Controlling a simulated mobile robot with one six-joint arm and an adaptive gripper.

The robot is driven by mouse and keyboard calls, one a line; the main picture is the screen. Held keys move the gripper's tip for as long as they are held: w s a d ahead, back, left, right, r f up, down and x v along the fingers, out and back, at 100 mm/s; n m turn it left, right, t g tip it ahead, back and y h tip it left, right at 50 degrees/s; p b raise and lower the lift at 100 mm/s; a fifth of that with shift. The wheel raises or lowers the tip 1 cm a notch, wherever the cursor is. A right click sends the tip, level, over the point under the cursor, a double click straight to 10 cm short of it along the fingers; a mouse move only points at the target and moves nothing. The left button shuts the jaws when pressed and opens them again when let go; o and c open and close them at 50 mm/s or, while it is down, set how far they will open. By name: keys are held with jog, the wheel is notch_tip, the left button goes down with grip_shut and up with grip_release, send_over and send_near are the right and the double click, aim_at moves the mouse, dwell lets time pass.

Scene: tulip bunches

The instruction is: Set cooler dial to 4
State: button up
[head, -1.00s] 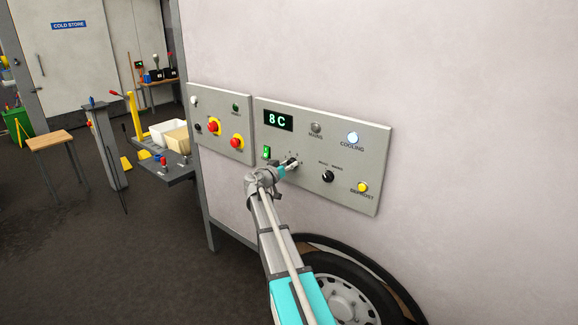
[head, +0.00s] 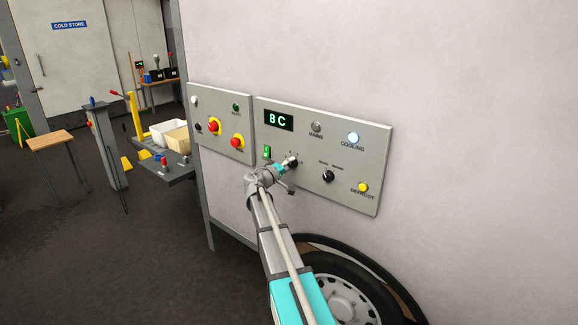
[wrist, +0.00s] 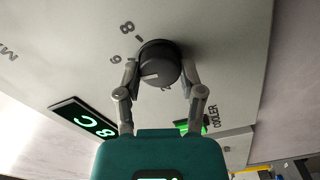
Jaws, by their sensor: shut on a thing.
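The cooler dial (wrist: 160,64) is a round dark knob with a white pointer line, and it also shows in the head view (head: 293,162) on the grey control panel (head: 355,198). In the wrist view my gripper (wrist: 158,72) has one finger on each side of the knob and is shut on it. The digits 8 and 6 show on the panel, and a 2 is partly covered by the knob. The pointer line points left, toward the left finger; no 4 is visible there. My gripper (head: 290,163) reaches the dial from the lower left in the head view.
The green display (head: 279,120) reads 8 C. A green switch (head: 267,152), a second black knob (head: 328,176) and a yellow button (head: 362,187) are near the dial. A panel with red buttons (head: 220,124) is at left. A wheel (head: 345,295) is below.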

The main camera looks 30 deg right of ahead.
jog(key=n, duration=0.7)
dwell(0.4)
jog(key=o, duration=1.2)
jog(key=shift+f, duration=0.1)
jog(key=shift+c, duration=0.2)
jog(key=shift+a, duration=0.1)
jog(key=v, duration=1.1)
jog(key=shift+a, duration=0.4)
jog(key=shift+s, duration=0.15)
